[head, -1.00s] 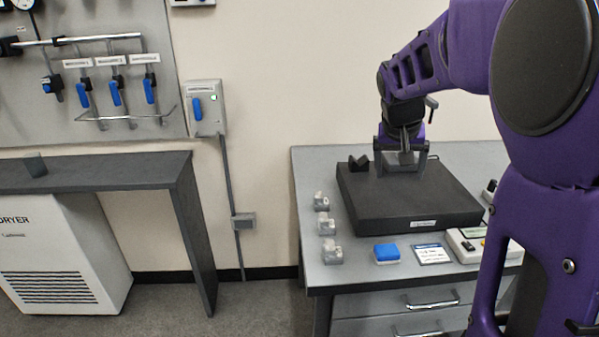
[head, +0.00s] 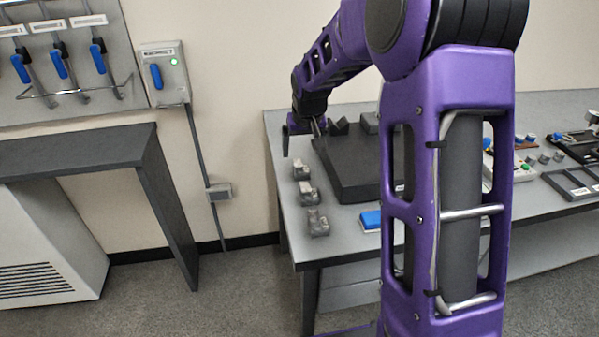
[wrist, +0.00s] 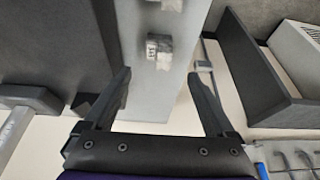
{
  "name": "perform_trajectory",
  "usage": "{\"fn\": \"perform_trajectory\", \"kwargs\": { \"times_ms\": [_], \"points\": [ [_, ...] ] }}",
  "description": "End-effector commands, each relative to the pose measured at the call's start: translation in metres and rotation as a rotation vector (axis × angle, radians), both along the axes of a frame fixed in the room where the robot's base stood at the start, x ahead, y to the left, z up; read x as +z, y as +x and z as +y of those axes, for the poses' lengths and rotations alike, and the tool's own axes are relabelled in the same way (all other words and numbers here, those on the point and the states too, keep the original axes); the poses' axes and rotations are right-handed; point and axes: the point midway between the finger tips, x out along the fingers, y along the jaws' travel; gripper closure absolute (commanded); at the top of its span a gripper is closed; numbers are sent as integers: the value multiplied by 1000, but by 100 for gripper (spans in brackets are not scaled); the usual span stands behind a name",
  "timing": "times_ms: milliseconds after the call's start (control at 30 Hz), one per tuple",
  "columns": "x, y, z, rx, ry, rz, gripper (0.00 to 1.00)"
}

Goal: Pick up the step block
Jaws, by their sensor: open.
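Several small grey metal blocks stand along the left side of the table: a far one (head: 301,167), a middle one (head: 308,193) and a near one (head: 317,222). I cannot tell by name which is the step block. My gripper (head: 302,138) is above the table's far left corner, just beyond the far block. In the wrist view my gripper (wrist: 160,76) is open and empty. A grey block (wrist: 158,50) with a small marking lies ahead of the gap between the fingertips, apart from them. Another (wrist: 166,5) is cut off at the top edge.
A black surface plate (head: 345,172) lies right of the blocks, bearing a dark V-shaped block (head: 339,126) and a grey block (head: 370,122). A blue-topped box (head: 371,220) sits at the table's front. Left of the table is open floor, then a dark bench (head: 80,150).

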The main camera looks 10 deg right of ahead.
Motion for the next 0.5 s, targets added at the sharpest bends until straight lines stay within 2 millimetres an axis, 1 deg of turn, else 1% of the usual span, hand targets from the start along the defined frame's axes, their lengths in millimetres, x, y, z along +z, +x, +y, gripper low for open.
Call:
{"fn": "perform_trajectory", "kwargs": {
  "times_ms": [33, 100, 200, 367, 500],
  "points": [
    [-12, 4, 0, 0, 0, 2, 10],
    [-21, 8, 0, 0, -1, 1, 10],
    [-30, 12, 0, -1, -1, 0, 10],
    [-39, 15, -1, -1, -1, 1, 10],
    [-59, 19, -3, 0, -1, 3, 10]
  ]
}}
